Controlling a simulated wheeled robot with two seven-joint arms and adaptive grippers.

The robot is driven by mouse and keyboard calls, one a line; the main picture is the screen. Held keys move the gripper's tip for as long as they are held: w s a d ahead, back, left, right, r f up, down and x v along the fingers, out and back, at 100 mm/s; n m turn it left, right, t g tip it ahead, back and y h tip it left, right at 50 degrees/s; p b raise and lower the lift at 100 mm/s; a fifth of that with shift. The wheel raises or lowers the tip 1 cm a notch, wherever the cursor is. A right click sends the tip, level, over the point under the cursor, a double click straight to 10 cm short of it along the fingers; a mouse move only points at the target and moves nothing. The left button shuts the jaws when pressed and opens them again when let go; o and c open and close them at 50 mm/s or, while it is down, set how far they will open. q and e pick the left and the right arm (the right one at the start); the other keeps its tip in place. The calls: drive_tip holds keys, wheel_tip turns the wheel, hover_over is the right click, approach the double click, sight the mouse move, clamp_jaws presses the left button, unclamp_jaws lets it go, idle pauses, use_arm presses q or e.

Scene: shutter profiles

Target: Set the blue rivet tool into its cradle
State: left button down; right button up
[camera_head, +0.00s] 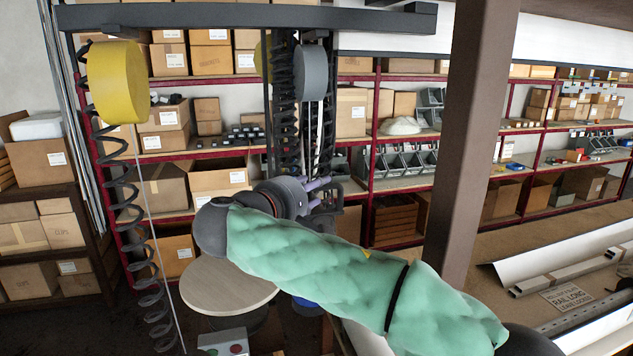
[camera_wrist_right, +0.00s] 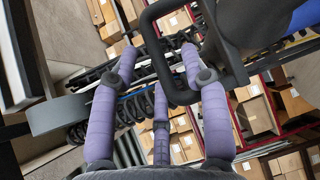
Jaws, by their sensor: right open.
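My right gripper (camera_head: 319,194) is at the end of the green-sleeved arm, in the middle of the head view. Its purple fingers (camera_wrist_right: 160,58) are spread apart in the right wrist view, with nothing clamped between them. A dark looped handle (camera_wrist_right: 158,60) reaches in front of the fingers; whether it touches them I cannot tell. A blue surface (camera_wrist_right: 306,12) shows at the top right corner of that view, probably the rivet tool, mostly cut off. A bit of blue (camera_head: 306,303) also shows below my arm in the head view. I cannot make out the cradle. My left gripper is not in view.
A yellow balancer (camera_head: 119,82) and a grey balancer (camera_head: 311,73) hang from the overhead rail (camera_head: 245,17) with coiled cords. A round table top (camera_head: 222,286) and a button box (camera_head: 222,342) stand below. A brown post (camera_head: 474,130) rises right of my arm. Shelves with boxes fill the back.

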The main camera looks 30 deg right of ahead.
drive_tip(key=shift+w+d, duration=0.1)
drive_tip(key=shift+d, duration=0.75)
drive_tip(key=shift+w+d, duration=0.1)
drive_tip(key=shift+d, duration=0.1)
drive_tip(key=shift+w+d+f, duration=0.1)
drive_tip(key=shift+w+f, duration=0.05)
drive_tip(key=shift+w, duration=0.1)
drive_tip(key=shift+s, duration=0.15)
clamp_jaws()
